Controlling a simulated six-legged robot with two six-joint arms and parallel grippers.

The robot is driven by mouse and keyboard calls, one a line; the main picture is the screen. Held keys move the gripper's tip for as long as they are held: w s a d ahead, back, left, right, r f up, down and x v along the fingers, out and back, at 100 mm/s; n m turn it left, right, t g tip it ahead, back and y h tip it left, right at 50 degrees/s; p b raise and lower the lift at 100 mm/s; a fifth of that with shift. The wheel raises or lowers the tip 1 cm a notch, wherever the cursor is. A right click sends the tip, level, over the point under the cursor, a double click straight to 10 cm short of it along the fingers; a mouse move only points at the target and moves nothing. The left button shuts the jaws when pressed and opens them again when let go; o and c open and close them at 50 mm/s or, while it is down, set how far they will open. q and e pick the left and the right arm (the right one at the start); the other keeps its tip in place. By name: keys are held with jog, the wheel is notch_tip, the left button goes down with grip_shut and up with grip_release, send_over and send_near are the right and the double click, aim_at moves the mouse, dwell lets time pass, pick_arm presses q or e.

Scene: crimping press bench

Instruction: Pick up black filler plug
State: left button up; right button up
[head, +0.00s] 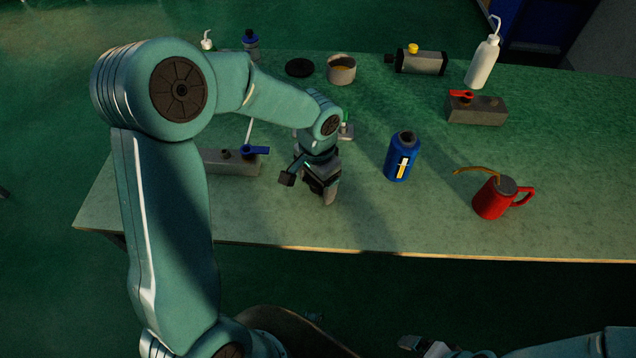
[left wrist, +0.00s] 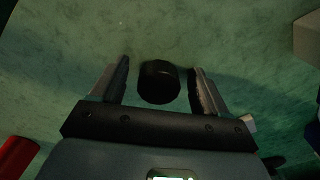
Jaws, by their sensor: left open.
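The black filler plug (left wrist: 159,82) is a short dark cylinder on the green bench top. In the left wrist view it lies between the two fingers of my left gripper (left wrist: 160,85), with a gap on each side. My left gripper (head: 322,194) is open, pointing down low over the bench in the head view. The plug cannot be made out in the head view, where my gripper and wrist cover that spot. Part of my right arm shows at the bottom right of the head view, with its gripper (head: 412,343) near the frame edge; its jaw state is unclear.
A blue bottle (head: 402,160) stands right of my left gripper, and a red can (head: 490,200) with a spout farther right. A grey block with a blue lever (head: 232,163) is close on the left. A pot (head: 341,71) and black disc (head: 300,67) sit behind.

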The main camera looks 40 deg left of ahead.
pick_arm(q)
jog(key=shift+d, duration=0.1)
jog(key=c, duration=1.1)
jog(key=shift+w, duration=0.1)
